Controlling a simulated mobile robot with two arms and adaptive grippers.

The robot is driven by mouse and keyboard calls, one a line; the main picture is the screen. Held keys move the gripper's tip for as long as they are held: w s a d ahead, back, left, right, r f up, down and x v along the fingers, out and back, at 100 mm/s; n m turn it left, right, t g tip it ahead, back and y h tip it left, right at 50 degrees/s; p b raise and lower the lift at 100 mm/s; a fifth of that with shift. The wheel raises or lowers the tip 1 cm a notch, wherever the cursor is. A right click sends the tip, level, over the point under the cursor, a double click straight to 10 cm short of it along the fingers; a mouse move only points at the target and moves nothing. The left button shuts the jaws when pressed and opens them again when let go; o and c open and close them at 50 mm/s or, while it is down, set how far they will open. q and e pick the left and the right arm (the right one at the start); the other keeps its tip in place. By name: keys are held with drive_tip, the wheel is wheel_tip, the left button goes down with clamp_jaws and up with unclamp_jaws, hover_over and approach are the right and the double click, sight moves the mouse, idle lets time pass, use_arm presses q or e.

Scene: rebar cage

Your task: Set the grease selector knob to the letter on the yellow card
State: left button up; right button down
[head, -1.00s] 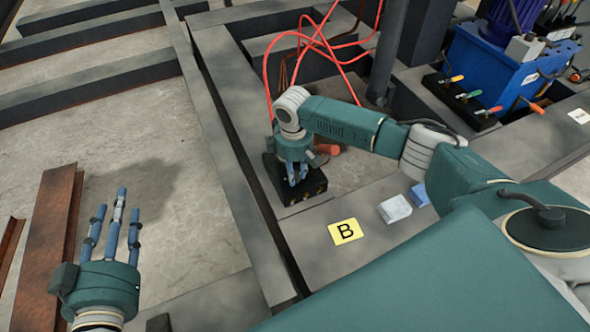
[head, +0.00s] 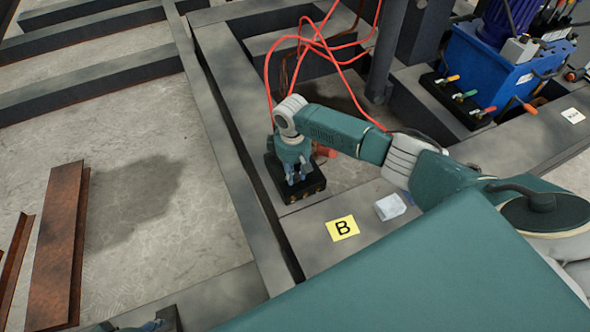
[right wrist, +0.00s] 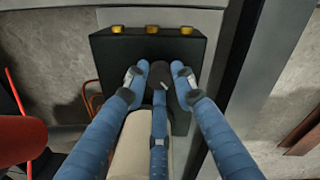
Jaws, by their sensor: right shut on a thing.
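The yellow card (head: 342,228) lies on the grey beam and bears a black letter B. The black selector box (head: 308,193) sits on the beam beyond it, with brass fittings on one side; it also shows in the right wrist view (right wrist: 110,55). My right gripper (head: 298,180) points down over the box. In the right wrist view its blue fingers (right wrist: 158,80) are closed around the dark selector knob (right wrist: 158,74). The fingers hide most of the knob, and I cannot read its setting. Only a sliver of my left gripper (head: 152,325) shows at the bottom edge.
A white block (head: 390,207) lies right of the card. Red hoses (head: 318,40) loop behind the box, and a red cylinder (right wrist: 20,135) is near the gripper. A blue pump unit (head: 495,65) stands at the back right. Rusty steel (head: 57,245) lies at left.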

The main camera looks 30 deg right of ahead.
drive_tip(key=shift+w+a+r+p, duration=0.2)
drive_tip(key=shift+p, duration=0.15)
use_arm(q)
drive_tip(key=shift+p+x, duration=0.75)
drive_tip(key=shift+x, duration=2.2)
use_arm(e)
drive_tip(key=shift+w+m, duration=0.1)
drive_tip(key=shift+m, duration=0.9)
use_arm(q)
drive_tip(key=shift+s+d, duration=0.1)
drive_tip(key=shift+s, duration=0.05)
use_arm(e)
drive_tip(key=c, duration=1.4)
unclamp_jaws()
drive_tip(key=shift+c, duration=0.2)
use_arm(q)
drive_tip(key=shift+f, duration=0.15)
use_arm(e)
drive_tip(key=shift+d+f, duration=0.1)
drive_tip(key=shift+f, duration=0.05)
